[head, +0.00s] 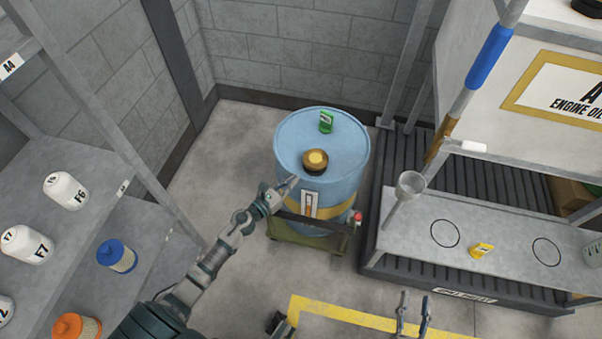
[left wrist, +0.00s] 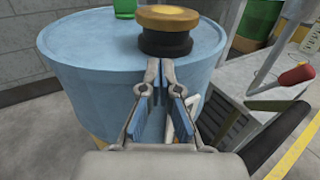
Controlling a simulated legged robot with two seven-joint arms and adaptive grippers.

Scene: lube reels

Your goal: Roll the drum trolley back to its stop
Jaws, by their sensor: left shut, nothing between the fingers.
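A blue drum (head: 290,145) with a yellow band stands upright on a low olive-green trolley (head: 292,232), which has a red knob (head: 357,216) at its right side. A brass-and-black cap (head: 316,161) sits on the drum top. My left gripper (head: 291,183) is shut and empty at the near side of the drum, just below the cap. The left wrist view shows its closed fingers (left wrist: 160,68) in front of the drum wall; contact cannot be told. My right gripper (head: 413,308) is open and empty at the bottom edge. A trolley stop cannot be made out.
A black slatted platform (head: 392,178) with a grey bench (head: 400,232) stands right of the drum. A grey shelf (head: 75,190) with bottles and filters is at left. Block walls (head: 290,55) close the back. A yellow floor line (head: 345,314) crosses the floor in front.

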